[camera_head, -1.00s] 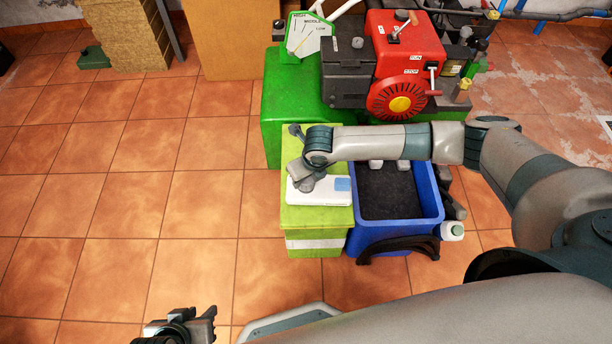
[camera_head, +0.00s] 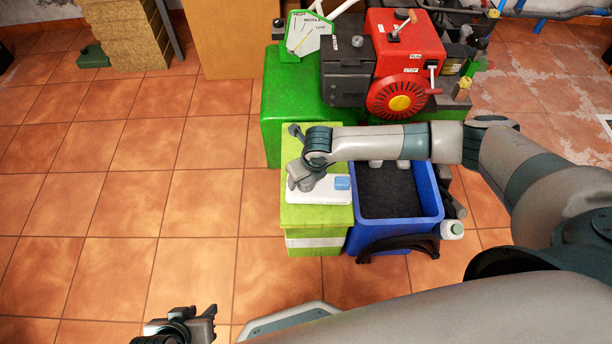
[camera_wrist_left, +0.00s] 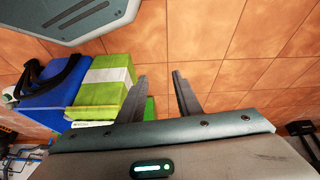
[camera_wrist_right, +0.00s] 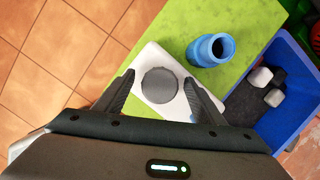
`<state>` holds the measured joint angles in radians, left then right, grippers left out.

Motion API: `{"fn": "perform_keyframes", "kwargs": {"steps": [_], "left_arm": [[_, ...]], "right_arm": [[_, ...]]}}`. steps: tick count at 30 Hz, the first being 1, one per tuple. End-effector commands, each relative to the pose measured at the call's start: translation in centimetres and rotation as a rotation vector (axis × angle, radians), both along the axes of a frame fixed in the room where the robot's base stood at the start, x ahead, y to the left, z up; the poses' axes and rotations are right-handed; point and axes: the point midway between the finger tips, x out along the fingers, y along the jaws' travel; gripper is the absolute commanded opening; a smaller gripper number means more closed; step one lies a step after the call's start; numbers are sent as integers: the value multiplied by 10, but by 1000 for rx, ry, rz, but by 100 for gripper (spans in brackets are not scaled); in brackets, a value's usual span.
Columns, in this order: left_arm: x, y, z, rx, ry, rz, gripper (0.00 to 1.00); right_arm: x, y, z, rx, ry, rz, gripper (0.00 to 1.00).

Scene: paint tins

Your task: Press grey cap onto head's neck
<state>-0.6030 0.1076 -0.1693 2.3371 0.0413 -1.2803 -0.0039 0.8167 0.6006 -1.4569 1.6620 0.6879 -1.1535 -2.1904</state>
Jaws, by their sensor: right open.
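A grey round cap (camera_wrist_right: 159,85) shows from above in the right wrist view, over a white flat piece (camera_wrist_right: 152,60). The view from above hides what is under the cap, so I cannot tell how it sits on a neck. My right gripper (camera_wrist_right: 157,90) is open, with one finger on each side of the cap; contact is unclear. A blue hollow cylinder (camera_wrist_right: 211,50) stands beside the white piece, which also shows in the head view (camera_head: 318,195). My right gripper (camera_head: 300,180) is low over its left end. My left gripper (camera_wrist_left: 160,80) is open and empty, away over the floor.
The white piece lies on a green box (camera_head: 315,218). A blue bin (camera_head: 438,190) with dark contents stands right beside it. A red and black engine (camera_head: 405,55) on a green base stands behind.

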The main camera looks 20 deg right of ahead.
Motion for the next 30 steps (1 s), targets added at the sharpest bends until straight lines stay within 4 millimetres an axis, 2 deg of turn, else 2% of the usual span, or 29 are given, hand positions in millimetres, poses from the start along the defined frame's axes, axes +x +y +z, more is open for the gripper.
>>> {"fn": "perform_keyframes", "kwargs": {"steps": [5, 11, 30], "left_arm": [[-1, 0, 1, 1, 2, 0, 31], [-4, 4, 1, 12, 21, 2, 31], [-18, 27, 5, 79, 136, 24, 31]], "right_arm": [[-1, 0, 4, 0, 0, 0, 63], [-5, -1, 21, 1, -1, 1, 63], [-36, -9, 137, 1, -2, 1, 63]]}}
